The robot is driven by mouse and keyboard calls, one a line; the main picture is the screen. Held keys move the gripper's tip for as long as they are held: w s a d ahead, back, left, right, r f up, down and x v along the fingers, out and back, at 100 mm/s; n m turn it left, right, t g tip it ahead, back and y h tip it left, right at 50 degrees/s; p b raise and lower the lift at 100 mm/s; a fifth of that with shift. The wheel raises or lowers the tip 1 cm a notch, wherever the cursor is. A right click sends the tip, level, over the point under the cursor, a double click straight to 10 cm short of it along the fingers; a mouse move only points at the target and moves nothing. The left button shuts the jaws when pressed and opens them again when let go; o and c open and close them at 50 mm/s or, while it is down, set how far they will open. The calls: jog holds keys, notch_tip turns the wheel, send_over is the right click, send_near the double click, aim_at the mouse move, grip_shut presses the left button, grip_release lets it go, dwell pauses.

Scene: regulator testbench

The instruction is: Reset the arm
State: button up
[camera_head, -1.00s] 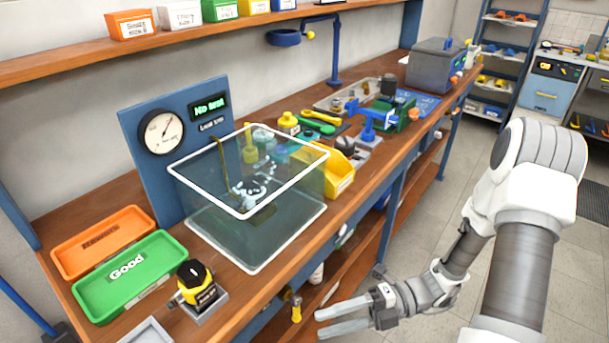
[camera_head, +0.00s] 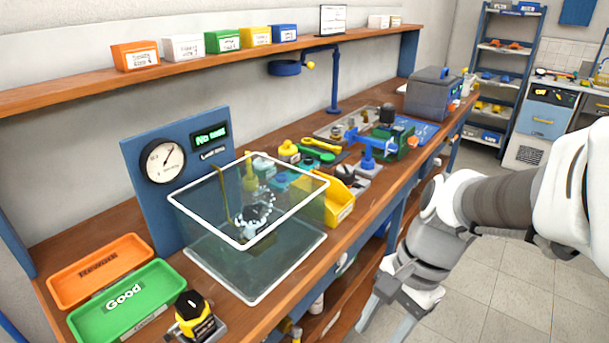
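My gripper (camera_head: 387,318) is at the lower middle right, off the bench's front edge and over the floor. Its two fingers point down and stand apart, with nothing seen between them; the tips run close to or past the bottom of the picture. My arm comes in from the right edge, bent at the elbow. On the wooden bench (camera_head: 90,227) stand a clear tank (camera_head: 262,262) with a white rim and a blue panel (camera_head: 205,135) with a gauge and a green "No test" display.
A green "Good" tray (camera_head: 128,300), an orange tray (camera_head: 97,270) and a yellow-black device (camera_head: 195,317) sit at the bench's near left. A yellow bin (camera_head: 340,205) stands beside the tank. Tools and a grey box (camera_head: 433,93) lie farther back. The floor right of the bench is clear.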

jog(key=d+r+n+t+h+p, duration=0.3)
jog(key=r+n+t+p, duration=0.3)
jog(key=r, duration=1.5)
jog(key=s+n+p, duration=0.1)
jog(key=n+p, duration=0.3)
jog(key=p, duration=0.2)
jog(key=shift+r+n+t, duration=0.4)
